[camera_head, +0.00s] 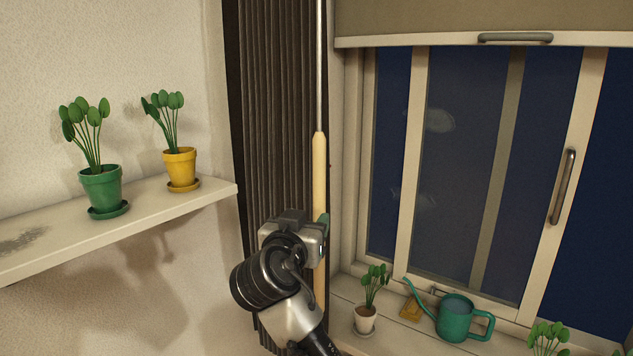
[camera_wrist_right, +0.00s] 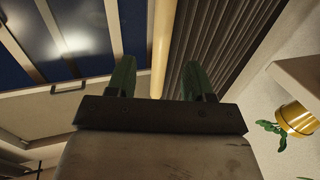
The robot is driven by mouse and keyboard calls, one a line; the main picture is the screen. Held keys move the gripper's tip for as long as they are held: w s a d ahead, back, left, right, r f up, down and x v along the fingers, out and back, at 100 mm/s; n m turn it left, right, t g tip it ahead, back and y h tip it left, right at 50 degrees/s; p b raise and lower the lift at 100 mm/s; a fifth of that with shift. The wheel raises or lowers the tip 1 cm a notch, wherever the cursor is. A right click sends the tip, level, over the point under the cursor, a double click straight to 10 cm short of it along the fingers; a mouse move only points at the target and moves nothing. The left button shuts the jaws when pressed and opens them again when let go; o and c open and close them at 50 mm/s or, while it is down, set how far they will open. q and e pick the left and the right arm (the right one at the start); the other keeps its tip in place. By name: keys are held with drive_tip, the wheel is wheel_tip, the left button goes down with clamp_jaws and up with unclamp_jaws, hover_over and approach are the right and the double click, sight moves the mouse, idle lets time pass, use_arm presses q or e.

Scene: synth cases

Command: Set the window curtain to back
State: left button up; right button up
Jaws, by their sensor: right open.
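The dark pleated curtain (camera_head: 275,110) hangs gathered at the left side of the window, and its folds also show in the right wrist view (camera_wrist_right: 235,45). A pale wooden wand (camera_head: 319,175) on a thin metal rod hangs along the curtain's right edge. My right gripper (camera_head: 322,228) is at the lower part of the wand. In the right wrist view its two green fingers (camera_wrist_right: 160,82) are apart, with the wand (camera_wrist_right: 163,45) showing between them. Contact cannot be told. My left gripper is out of view.
A wall shelf (camera_head: 150,222) with a green-potted plant (camera_head: 102,188) and a yellow-potted plant (camera_head: 181,168) is at left. The sill holds a white-potted plant (camera_head: 365,318), a green watering can (camera_head: 455,322) and a yellow item (camera_head: 411,308). A blind (camera_head: 480,18) covers the window's top.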

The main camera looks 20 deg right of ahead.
sight(317, 207)
drive_tip(key=p+x, duration=0.1)
drive_tip(key=x, duration=0.1)
drive_tip(key=p+x, duration=0.1)
drive_tip(key=x, duration=0.1)
drive_tip(key=shift+w+a+r, duration=0.15)
drive_tip(key=shift+w+a, duration=0.1)
drive_tip(key=p+x, duration=0.1)
drive_tip(key=x, duration=0.1)
drive_tip(key=p+x, duration=0.1)
drive_tip(key=x, duration=0.2)
drive_tip(key=shift+d+p, duration=0.35)
drive_tip(key=shift+d, duration=0.05)
drive_tip(key=shift+w+d+f, duration=0.15)
drive_tip(key=shift+w+f, duration=0.05)
drive_tip(key=shift+w, duration=0.3)
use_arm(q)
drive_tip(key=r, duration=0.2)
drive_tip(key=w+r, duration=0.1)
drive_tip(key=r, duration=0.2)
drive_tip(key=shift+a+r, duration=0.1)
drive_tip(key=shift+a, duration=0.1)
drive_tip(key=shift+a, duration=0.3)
use_arm(e)
clamp_jaws()
